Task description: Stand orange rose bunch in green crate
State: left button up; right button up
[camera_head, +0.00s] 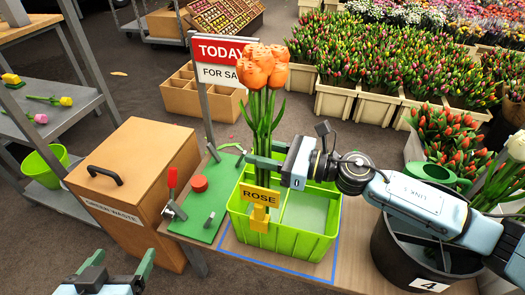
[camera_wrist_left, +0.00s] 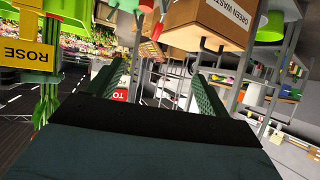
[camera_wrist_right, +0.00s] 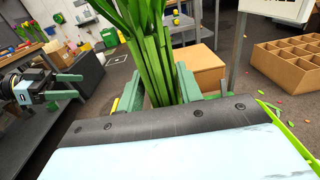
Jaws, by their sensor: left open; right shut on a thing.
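The orange rose bunch (camera_head: 263,68) stands upright, its long green stems going down into the left part of the green crate (camera_head: 290,240). My right gripper (camera_head: 266,160) is shut around the stems above the crate rim; the stems also fill the right wrist view (camera_wrist_right: 155,60) between its fingers. The lower stem ends are hidden by the crate wall and the yellow ROSE tag (camera_head: 260,195), so I cannot tell whether they touch the bottom. My left gripper (camera_head: 118,268) is open and empty at the lower left, away from the crate; its fingers show in the left wrist view (camera_wrist_left: 165,85).
The crate stands on a table inside a blue outline (camera_head: 284,273). A green board with a red-handled clamp (camera_head: 172,190) and red button lies left of it. A brown GREEN WASTE box (camera_head: 135,175) is further left. A black bucket (camera_head: 400,262) stands right.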

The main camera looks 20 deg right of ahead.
aim_at(262, 175)
notch_tip(262, 175, down, 6)
jog(key=b, duration=0.5)
jog(key=shift+r, duration=0.1)
pick_arm(q)
notch_tip(262, 175, up, 17)
jog(key=s+d+t+h+b, duration=0.1)
jog(key=t+h, duration=0.3)
jog(key=t, duration=0.9)
jog(key=shift+s+d+f+t+h, duration=0.2)
jog(key=shift+s+d+t+h, duration=0.15)
jog(key=shift+d, duration=0.35)
pick_arm(e)
jog(key=shift+f, duration=0.45)
pick_arm(q)
jog(key=shift+f, duration=0.25)
pick_arm(e)
jog(key=shift+f, duration=0.2)
jog(key=shift+f+b, duration=0.4)
jog(key=shift+b, duration=0.2)
jog(key=o, duration=1.9)
pick_arm(q)
jog(key=shift+f, duration=0.3)
